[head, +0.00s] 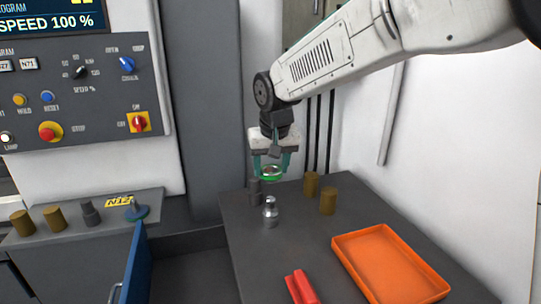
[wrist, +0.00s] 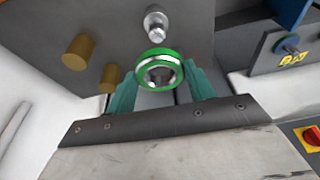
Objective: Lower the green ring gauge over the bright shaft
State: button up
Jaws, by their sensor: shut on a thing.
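My gripper (head: 271,165) is shut on the green ring gauge (head: 271,178), which has a green rim and a silvery inside. The ring also shows between the teal fingers in the wrist view (wrist: 158,53). The bright shaft (head: 270,212) stands upright on the dark table. In the head view the ring is above it and apart from it, behind its top. In the wrist view the bright shaft (wrist: 156,22) shows just past the ring's far rim, outside the opening. A dark grey post (head: 254,191) stands behind the bright shaft, close under the gripper.
Two brown posts (head: 311,184) (head: 328,201) stand right of the shaft. An orange tray (head: 390,265) and a red object (head: 301,287) lie nearer the front. A control panel (head: 80,90) and a shelf with several posts (head: 60,235) are at left, by a blue panel (head: 134,268).

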aim_at(273, 180)
jog(key=shift+a+f, duration=0.1)
jog(key=shift+f, duration=4)
jog(key=shift+f, duration=1.55)
jog(key=o, duration=1.3)
jog(key=v, duration=0.7)
jog(key=shift+r, duration=0.4)
jog(key=shift+s, duration=0.1)
